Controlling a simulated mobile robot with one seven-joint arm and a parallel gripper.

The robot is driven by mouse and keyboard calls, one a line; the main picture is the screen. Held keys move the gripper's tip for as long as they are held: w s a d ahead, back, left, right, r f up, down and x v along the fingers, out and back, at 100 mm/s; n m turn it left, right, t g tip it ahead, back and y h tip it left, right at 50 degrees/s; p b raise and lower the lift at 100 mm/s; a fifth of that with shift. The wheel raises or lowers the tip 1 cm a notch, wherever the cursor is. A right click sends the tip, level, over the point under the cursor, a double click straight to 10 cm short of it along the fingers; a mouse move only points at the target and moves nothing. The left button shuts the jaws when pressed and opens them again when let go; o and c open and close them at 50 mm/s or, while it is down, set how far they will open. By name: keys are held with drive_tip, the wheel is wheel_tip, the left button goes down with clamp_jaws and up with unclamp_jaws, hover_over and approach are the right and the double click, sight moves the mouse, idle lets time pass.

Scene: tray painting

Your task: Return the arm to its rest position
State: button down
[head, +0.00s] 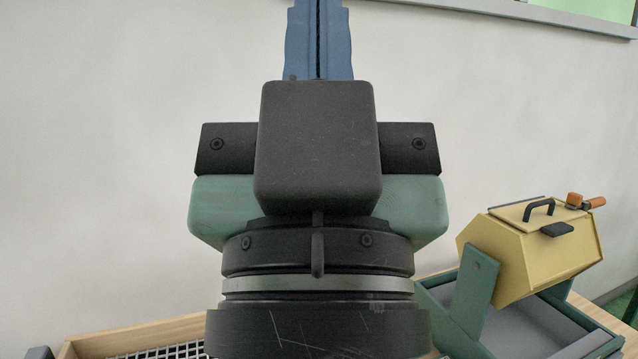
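My gripper (318,30) fills the middle of the head view and points upward. Its dark housing and green body face me. Its two blue fingers lie side by side with only a thin dark line between them, so it looks shut. I see nothing held between them. The fingertips run out of the top edge of the picture.
At the right, a yellow many-sided drum (535,250) with a black handle and an orange-tipped latch sits on a green stand (473,290) over a grey tray. At the lower left is a wooden-edged tray (130,338) with a wire grid. A pale wall stands behind.

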wheel_tip(320, 180, up, 4)
drive_tip(key=shift+r+p, duration=0.15)
drive_tip(key=shift+p, duration=1.05)
